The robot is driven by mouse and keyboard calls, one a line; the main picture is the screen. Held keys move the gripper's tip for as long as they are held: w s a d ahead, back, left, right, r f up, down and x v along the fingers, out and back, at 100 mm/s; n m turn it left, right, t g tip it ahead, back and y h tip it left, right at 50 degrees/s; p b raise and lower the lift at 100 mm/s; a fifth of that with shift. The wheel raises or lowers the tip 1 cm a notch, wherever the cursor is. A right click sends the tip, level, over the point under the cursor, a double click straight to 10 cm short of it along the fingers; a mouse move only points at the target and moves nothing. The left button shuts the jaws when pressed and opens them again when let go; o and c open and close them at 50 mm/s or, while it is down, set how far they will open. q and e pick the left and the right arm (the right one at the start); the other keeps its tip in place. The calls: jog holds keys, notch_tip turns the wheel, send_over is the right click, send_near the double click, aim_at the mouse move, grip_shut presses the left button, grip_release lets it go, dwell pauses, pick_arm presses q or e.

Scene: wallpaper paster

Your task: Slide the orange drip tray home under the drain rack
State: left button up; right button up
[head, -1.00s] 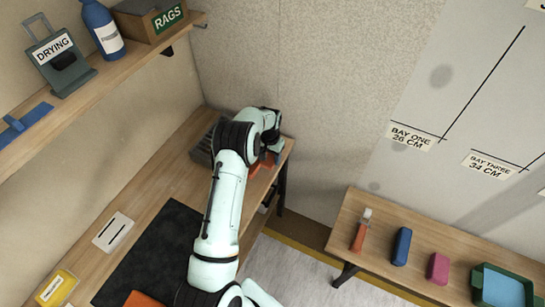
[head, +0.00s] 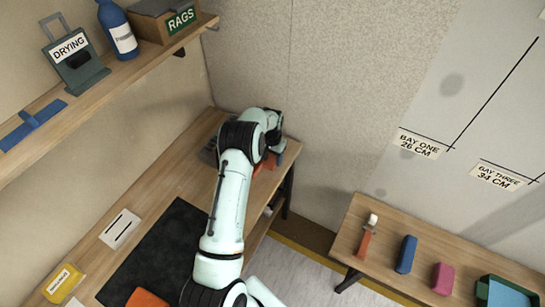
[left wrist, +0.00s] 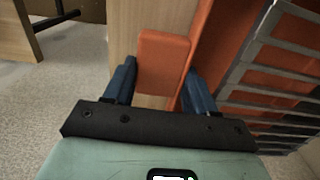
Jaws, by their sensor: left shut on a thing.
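The orange drip tray (head: 265,163) is at the far end of the wooden bench, partly hidden by my left arm. In the left wrist view its orange wall (left wrist: 205,40) stands beside the grey slats of the drain rack (left wrist: 285,48), and orange shows beneath the slats. A strip of the tray sticks out past the rack's edge. My left gripper (left wrist: 160,88) has its blue fingers on either side of the tray's orange tab (left wrist: 163,62) and is shut on it. In the head view the rack (head: 208,153) is mostly behind my arm. My right gripper is not in view.
A black mat (head: 165,250) and a white card (head: 120,229) lie on the bench. A shelf (head: 95,85) overhangs it at left. A second bench (head: 380,235) at right holds a blue block (head: 406,254), a pink block (head: 443,279) and a green tray (head: 510,290).

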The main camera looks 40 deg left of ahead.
pick_arm(q)
jog(key=shift+f, duration=0.3)
dwell(0.5)
jog(key=o, duration=1.4)
notch_tip(320, 180, up, 13)
jog(key=shift+r, duration=0.2)
jog(key=shift+f, duration=0.1)
